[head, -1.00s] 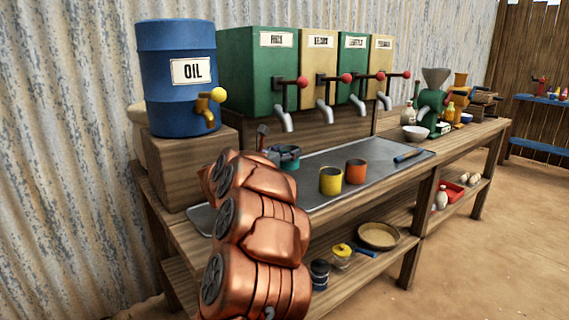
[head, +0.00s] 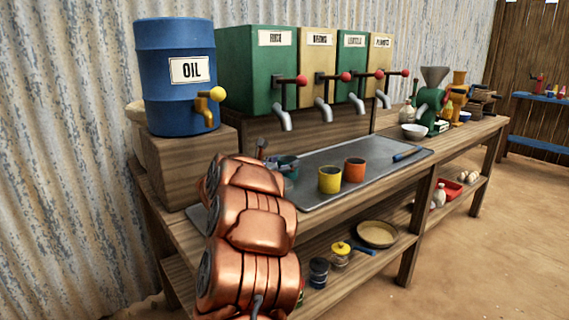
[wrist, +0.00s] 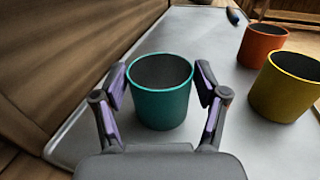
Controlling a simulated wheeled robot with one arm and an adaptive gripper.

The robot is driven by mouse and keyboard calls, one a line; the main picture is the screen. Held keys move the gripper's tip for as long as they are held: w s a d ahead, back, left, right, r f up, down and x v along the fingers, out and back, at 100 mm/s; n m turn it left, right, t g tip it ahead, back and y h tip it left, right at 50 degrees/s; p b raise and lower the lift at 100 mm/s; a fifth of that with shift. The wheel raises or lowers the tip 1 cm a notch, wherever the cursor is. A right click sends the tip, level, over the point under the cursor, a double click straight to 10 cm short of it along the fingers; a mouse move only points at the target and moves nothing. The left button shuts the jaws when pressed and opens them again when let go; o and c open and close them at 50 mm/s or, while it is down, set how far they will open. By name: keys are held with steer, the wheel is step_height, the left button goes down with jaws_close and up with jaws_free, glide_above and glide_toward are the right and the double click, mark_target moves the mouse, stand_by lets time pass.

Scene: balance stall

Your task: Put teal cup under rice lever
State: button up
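The teal cup (wrist: 160,95) stands upright on the grey metal tray in the wrist view. In the head view the teal cup (head: 290,167) is partly hidden by my arm. My gripper (wrist: 160,76) is open, with one finger on each side of the cup and a small gap at each side. In the head view my gripper (head: 266,158) is mostly hidden behind my copper arm. The green rice dispenser (head: 243,70) is at the left of the dispenser row. Its lever (head: 300,81) has a red knob, above a grey spout (head: 283,118).
A yellow cup (head: 329,181) and an orange cup (head: 354,170) stand right of the teal cup on the tray (head: 385,150). A blue oil drum (head: 178,95) stands at the left. A blue-handled tool (head: 408,154) lies at the tray's right end.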

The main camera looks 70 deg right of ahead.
steer(key=shift+o, duration=1.1)
steer(key=shift+r, duration=0.15)
steer(key=shift+r+p, duration=0.15)
steer(key=shift+p, duration=0.2)
steer(key=shift+v, duration=3.75)
